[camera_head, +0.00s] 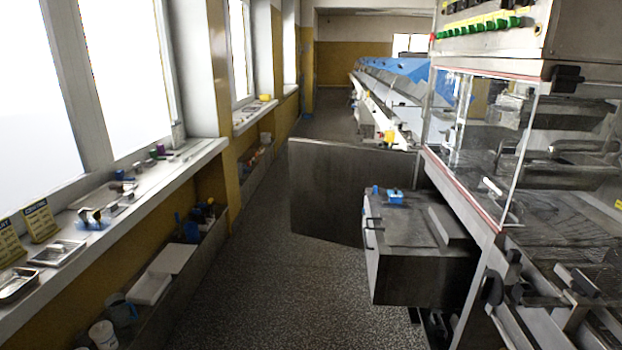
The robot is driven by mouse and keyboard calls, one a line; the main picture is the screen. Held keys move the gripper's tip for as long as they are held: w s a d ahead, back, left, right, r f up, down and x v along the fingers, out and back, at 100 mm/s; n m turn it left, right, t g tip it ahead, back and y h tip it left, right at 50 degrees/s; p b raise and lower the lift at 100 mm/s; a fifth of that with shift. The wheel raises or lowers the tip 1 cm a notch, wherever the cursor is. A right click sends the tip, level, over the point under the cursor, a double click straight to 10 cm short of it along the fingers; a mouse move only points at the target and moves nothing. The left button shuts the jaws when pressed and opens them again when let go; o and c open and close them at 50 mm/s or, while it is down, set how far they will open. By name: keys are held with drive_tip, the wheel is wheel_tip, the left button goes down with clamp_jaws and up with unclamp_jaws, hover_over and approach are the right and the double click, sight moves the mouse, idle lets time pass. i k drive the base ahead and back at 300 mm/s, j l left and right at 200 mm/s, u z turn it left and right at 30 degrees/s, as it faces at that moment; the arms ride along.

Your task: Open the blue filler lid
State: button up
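A small blue cap-like piece (395,197), which looks like the blue filler lid, sits on top of a grey metal box (410,222) right of the middle. It looks shut, but it is too small to be sure. A smaller blue bit (375,189) stands just to its left on the same box. My gripper and arm are not in view.
A large enrober machine with clear panels (480,140) stands at the right. A metal panel (335,195) stands behind the box. The speckled floor (290,290) in the middle is free. A windowsill (120,205) with trays and tools runs along the left.

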sight(395, 192)
drive_tip(key=i+j+u, duration=0.15)
drive_tip(key=i+u, duration=0.25)
drive_tip(key=i, duration=0.5)
drive_tip(key=i+l+u, duration=0.1)
drive_tip(key=i+u, duration=0.3)
drive_tip(key=i, duration=0.5)
drive_tip(key=i+l+z, duration=0.1)
drive_tip(key=i+z, duration=0.2)
drive_tip(key=i, duration=0.3)
drive_tip(key=i+z, duration=0.25)
drive_tip(key=i, duration=0.4)
drive_tip(key=i+j+z, duration=0.3)
drive_tip(key=i, duration=0.3)
drive_tip(key=i+z, duration=0.35)
drive_tip(key=i, duration=0.15)
